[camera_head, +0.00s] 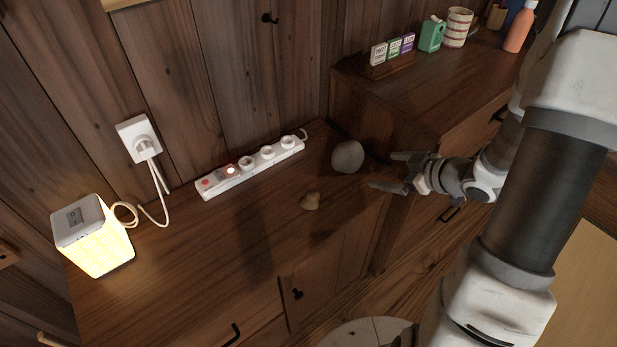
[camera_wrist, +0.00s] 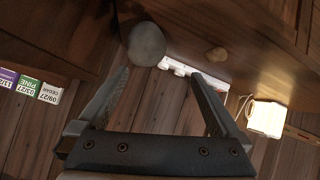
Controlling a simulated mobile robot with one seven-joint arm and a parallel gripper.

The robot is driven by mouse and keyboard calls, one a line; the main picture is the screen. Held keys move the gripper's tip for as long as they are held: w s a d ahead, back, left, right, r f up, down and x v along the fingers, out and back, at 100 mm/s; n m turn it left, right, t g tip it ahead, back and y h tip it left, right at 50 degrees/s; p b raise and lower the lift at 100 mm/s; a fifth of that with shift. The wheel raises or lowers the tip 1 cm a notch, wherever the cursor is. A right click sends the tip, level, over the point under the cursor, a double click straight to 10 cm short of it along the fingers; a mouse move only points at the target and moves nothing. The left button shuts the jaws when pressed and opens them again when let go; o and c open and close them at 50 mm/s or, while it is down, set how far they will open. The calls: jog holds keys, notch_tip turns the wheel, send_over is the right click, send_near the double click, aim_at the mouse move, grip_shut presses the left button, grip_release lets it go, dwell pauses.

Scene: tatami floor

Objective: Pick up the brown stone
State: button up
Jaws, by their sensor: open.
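The small brown stone (camera_head: 310,201) lies on the lower wooden cabinet top near its front edge, left of and nearer than a larger grey round stone (camera_head: 347,157). In the wrist view the brown stone (camera_wrist: 217,53) is beyond the fingertips, up and to the right. The grey stone (camera_wrist: 146,44) is just beyond the left finger there. My gripper (camera_head: 383,170) is open and empty, pointing left, to the right of both stones. In the wrist view my gripper (camera_wrist: 160,72) shows both fingers spread apart, with nothing held between them.
A white power strip (camera_head: 250,167) lies along the wall behind the stones. A glowing cube lamp (camera_head: 94,236) stands at the far left with its cord. A higher cabinet (camera_head: 437,89) at right carries small boxes (camera_head: 392,49), a green container (camera_head: 431,35) and bottles. The cabinet top left of the brown stone is clear.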

aim_at(317, 200)
jog(key=s+a+f+g+y+b, duration=0.2)
jog(key=s+a+f+y, duration=0.2)
jog(key=s+f+y, duration=0.15)
jog(key=shift+n+t, duration=0.3)
jog(key=shift+n, duration=0.1)
jog(key=b+x, duration=0.1)
jog(key=x, duration=0.4)
jog(key=b+x, duration=0.2)
jog(key=x, duration=0.4)
jog(key=b+x, duration=0.1)
jog(key=x, duration=0.5)
jog(key=shift+s+a+f+b, duration=0.25)
jog(key=shift+s+f+b, duration=0.05)
jog(key=shift+f, duration=0.2)
jog(key=c, duration=1.5)
